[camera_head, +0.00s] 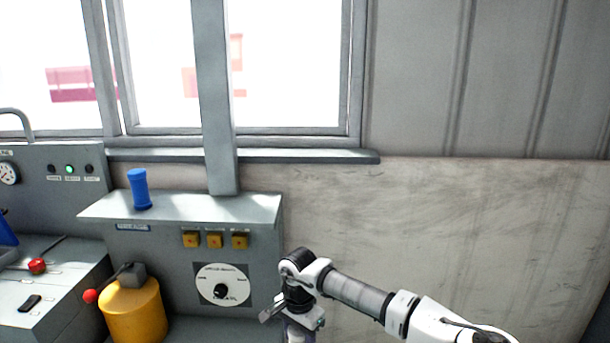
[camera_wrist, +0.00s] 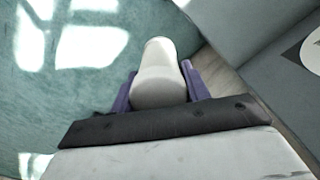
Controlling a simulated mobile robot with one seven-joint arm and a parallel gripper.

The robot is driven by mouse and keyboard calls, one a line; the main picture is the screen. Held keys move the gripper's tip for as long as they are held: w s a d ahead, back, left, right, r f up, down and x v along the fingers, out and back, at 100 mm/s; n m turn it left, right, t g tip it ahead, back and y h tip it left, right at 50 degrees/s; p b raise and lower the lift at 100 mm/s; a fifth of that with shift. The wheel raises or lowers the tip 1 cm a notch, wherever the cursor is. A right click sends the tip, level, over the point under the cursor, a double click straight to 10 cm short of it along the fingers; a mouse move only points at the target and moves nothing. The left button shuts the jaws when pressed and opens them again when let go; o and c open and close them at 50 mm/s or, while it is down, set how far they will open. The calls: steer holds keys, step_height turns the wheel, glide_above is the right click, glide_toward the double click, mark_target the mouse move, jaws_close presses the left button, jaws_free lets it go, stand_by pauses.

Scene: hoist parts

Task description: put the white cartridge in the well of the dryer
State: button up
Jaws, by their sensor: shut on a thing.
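The white cartridge (camera_wrist: 158,58) shows in the wrist view as a rounded white body between the purple fingers of my gripper (camera_wrist: 160,86). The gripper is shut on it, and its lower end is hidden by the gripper. Below the cartridge is a green floor, out of focus, with bright light patches. In the head view my gripper (camera_head: 301,331) is at the bottom edge, right of the grey console, and the cartridge cannot be made out there. I cannot identify the dryer or its well in either view.
The grey console (camera_head: 165,240) has a blue cylinder (camera_head: 139,189) on top, yellow buttons (camera_head: 214,240) and a dial (camera_head: 223,285). A yellow drum (camera_head: 134,314) with a red-knobbed lever (camera_head: 91,296) stands left. A bare wall (camera_head: 450,230) is behind my arm.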

steer(key=s+f+n, duration=0.4)
steer(key=f, duration=0.8)
steer(key=s+d+f+n+b, duration=0.1)
steer(key=s+f+n, duration=0.2)
steer(key=f, duration=0.9)
steer(key=s, duration=0.2)
steer(key=shift+s+d+n, duration=0.25)
steer(key=shift+s+n, duration=0.05)
steer(key=shift+n, duration=0.1)
steer(key=shift+r, duration=0.1)
